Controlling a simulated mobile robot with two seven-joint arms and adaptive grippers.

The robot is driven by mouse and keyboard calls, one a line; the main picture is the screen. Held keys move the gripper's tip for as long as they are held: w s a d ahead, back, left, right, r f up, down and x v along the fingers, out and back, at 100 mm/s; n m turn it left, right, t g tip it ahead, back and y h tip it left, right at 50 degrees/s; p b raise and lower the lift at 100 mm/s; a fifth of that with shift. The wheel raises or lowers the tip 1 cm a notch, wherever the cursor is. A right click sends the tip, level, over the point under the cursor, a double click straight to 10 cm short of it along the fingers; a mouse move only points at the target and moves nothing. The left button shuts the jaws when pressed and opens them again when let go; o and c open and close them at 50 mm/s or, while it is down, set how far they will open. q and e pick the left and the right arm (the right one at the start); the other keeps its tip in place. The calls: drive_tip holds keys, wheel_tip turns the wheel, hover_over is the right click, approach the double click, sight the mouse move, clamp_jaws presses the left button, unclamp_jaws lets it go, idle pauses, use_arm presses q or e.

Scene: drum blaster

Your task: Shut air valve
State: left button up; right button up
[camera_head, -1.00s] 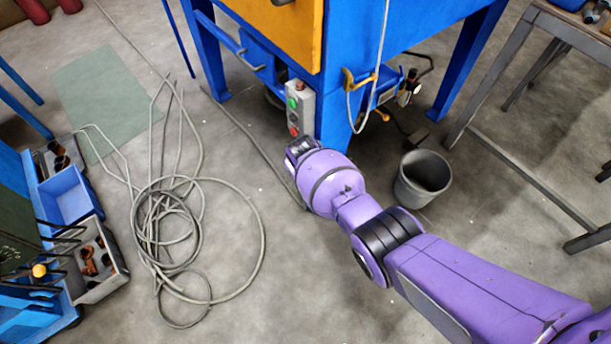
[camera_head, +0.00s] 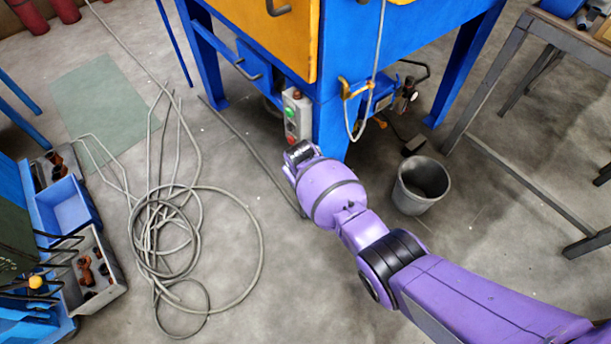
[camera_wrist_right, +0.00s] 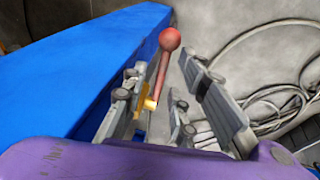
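The air valve shows in the right wrist view as a red lever with a round knob (camera_wrist_right: 169,41) on a brass-coloured fitting (camera_wrist_right: 151,102) beside the blue machine. The lever stands tilted slightly to the right. My right gripper (camera_wrist_right: 165,80) is open, with the lever between its two fingers. I see space between the lever and the right finger; whether the left finger touches the fitting I cannot tell. In the head view my purple right arm reaches to the blue machine's front leg; its wrist hides the fingertips and the valve. My left gripper is not in view.
The blue machine (camera_head: 331,70) carries a grey button box (camera_head: 297,115) just above my wrist. A dark bucket (camera_head: 421,185) stands right of my arm. Coiled grey hose (camera_head: 190,240) lies on the floor to the left. A metal-framed bench (camera_head: 500,75) stands at the right.

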drive_tip(key=v, duration=0.9)
drive_tip(key=shift+s+d+r, duration=0.15)
drive_tip(key=shift+s+r, duration=0.05)
drive_tip(key=shift+r, duration=0.2)
drive_tip(key=shift+c, duration=0.2)
